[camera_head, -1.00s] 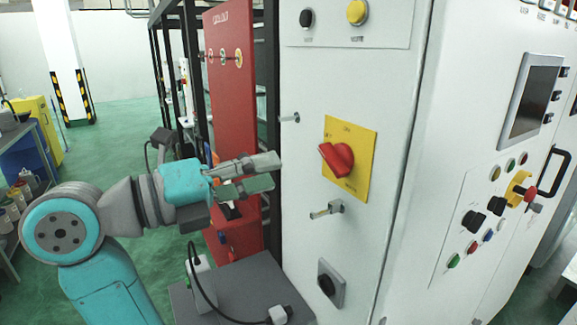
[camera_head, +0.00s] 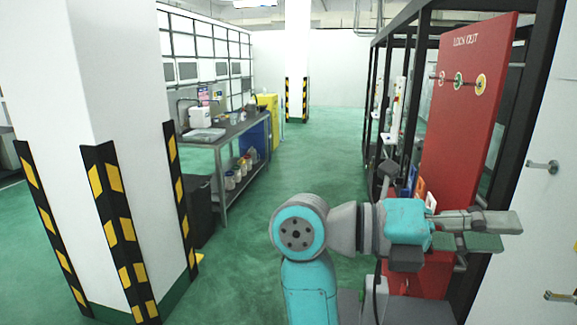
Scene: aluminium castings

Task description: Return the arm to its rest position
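My gripper (camera_head: 500,232) is at the right of the head view, at the end of my turquoise and grey arm, which is bent with its last part level and pointing right. Its two grey fingers are apart, one above the other, with nothing between them. The gripper shows in front of the red lockout board (camera_head: 465,130) and close to the white cabinet (camera_head: 535,215) in the picture; I cannot tell the gap to either.
A white pillar (camera_head: 105,80) with black and yellow corner guards stands at the left. A workbench (camera_head: 217,140) with containers is behind it. A yellow cabinet (camera_head: 268,112) stands farther back. The green floor (camera_head: 315,165) is clear in the middle.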

